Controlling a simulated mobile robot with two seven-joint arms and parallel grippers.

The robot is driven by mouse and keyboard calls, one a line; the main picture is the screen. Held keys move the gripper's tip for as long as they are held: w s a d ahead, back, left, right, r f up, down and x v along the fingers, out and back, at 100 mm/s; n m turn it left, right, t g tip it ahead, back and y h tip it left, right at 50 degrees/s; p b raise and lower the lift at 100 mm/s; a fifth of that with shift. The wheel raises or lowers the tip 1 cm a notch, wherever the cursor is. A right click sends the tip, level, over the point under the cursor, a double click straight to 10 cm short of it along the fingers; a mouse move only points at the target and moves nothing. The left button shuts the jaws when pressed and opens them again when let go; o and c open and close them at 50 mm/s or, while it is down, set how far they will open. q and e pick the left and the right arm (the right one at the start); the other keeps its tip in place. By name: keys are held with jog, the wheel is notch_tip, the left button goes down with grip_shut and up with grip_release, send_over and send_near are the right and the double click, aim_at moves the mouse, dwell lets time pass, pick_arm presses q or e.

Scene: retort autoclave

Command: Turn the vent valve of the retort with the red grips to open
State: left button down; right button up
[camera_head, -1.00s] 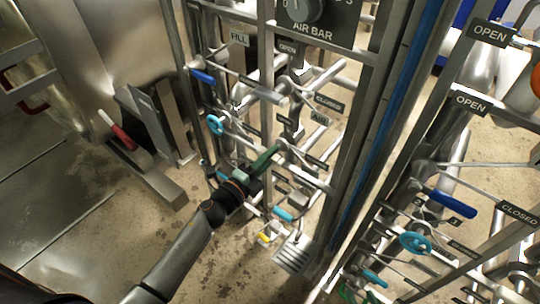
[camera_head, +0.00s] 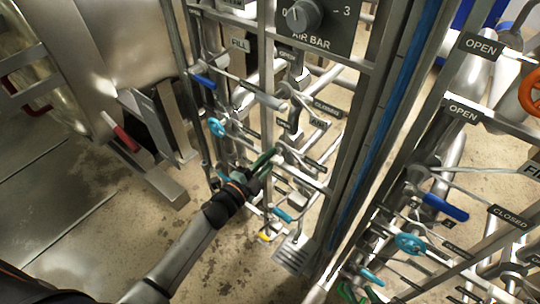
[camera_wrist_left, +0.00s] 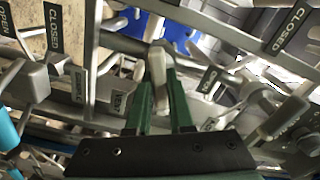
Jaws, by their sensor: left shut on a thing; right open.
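The steel retort with red grips (camera_head: 126,139) stands at the left of the head view, with its valve rack (camera_head: 362,60) at the centre. My left gripper (camera_head: 270,163) reaches into the lower part of this rack. In the left wrist view, its green fingers (camera_wrist_left: 159,95) are shut on a pale grey valve lever (camera_wrist_left: 157,64). A small label (camera_wrist_left: 118,103) beside the fingers is partly hidden and hard to read. The lever's pivot is hidden, so I cannot tell its exact setting. My right gripper is not in view.
Blue-handled (camera_head: 203,81) and light-blue wheel (camera_head: 216,127) valves crowd the same rack, close to my arm. A second rack with a blue lever (camera_head: 445,207) and an orange wheel (camera_head: 531,92) stands at right. The floor (camera_head: 75,225) at lower left is clear.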

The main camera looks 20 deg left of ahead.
pick_arm(q)
jog(key=shift+n, duration=0.5)
jog(key=c, duration=0.8)
grip_release()
jog(key=p+v, duration=0.1)
jog(key=v, duration=1.1)
jog(key=shift+s, duration=0.25)
jog(key=shift+a, duration=0.1)
